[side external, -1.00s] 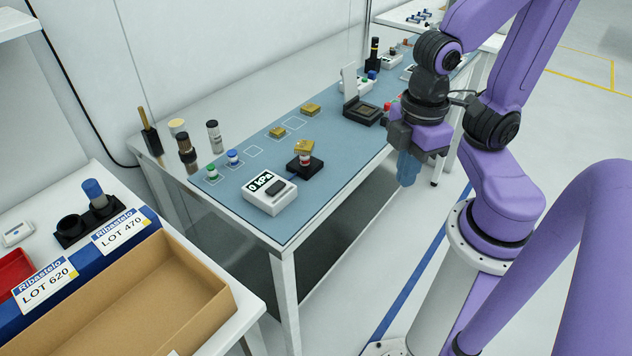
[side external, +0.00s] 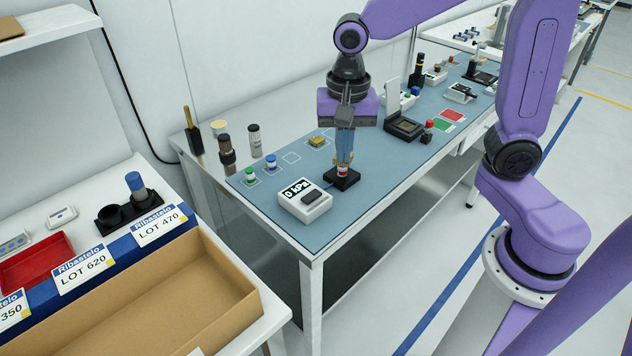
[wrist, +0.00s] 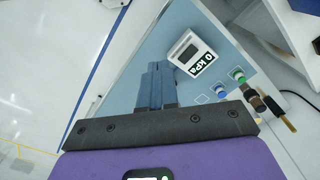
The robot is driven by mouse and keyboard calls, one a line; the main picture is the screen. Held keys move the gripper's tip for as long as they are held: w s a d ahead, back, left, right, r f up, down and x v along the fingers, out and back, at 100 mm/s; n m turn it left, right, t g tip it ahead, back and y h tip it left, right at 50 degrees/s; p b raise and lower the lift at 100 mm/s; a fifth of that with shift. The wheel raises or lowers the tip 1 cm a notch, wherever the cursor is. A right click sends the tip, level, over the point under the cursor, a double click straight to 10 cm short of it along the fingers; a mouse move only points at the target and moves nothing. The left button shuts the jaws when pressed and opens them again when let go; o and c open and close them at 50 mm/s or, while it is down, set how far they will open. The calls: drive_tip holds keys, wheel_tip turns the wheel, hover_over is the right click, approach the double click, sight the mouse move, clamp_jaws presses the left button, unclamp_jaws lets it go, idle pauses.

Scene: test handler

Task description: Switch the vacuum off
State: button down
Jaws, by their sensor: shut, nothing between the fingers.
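The white vacuum box (side external: 305,203) stands on the blue mat near its front left end. Its display (side external: 295,187) reads 0 kPa, and a dark rocker or pad (side external: 314,195) sits on its top. The box also shows in the wrist view (wrist: 184,44), with its display (wrist: 201,64) facing right. My gripper (side external: 345,152) points down with its blue fingers shut and empty. It is right of the box, at or above the red-and-white post on a black base (side external: 343,181). Whether the fingertips touch the post is unclear.
A green button (side external: 249,177) and a blue button (side external: 270,161) are behind the box. A gold block (side external: 318,141) lies behind my fingers. A black socket (side external: 403,128) with a raised lid and a red button (side external: 430,125) are further right. The mat's front edge is close.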

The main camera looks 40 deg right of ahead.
sight(316, 193)
drive_tip(key=w+d+m, duration=0.1)
drive_tip(key=w+m, duration=0.7)
drive_tip(key=m, duration=0.1)
drive_tip(key=shift+w+d+f+m, duration=0.15)
drive_tip(key=shift+f+m, duration=0.1)
drive_tip(key=shift+m, duration=0.05)
drive_tip(key=shift+f, duration=0.1)
wheel_tip(316, 193, down, 14)
drive_tip(key=shift+r, duration=0.1)
idle(0.5)
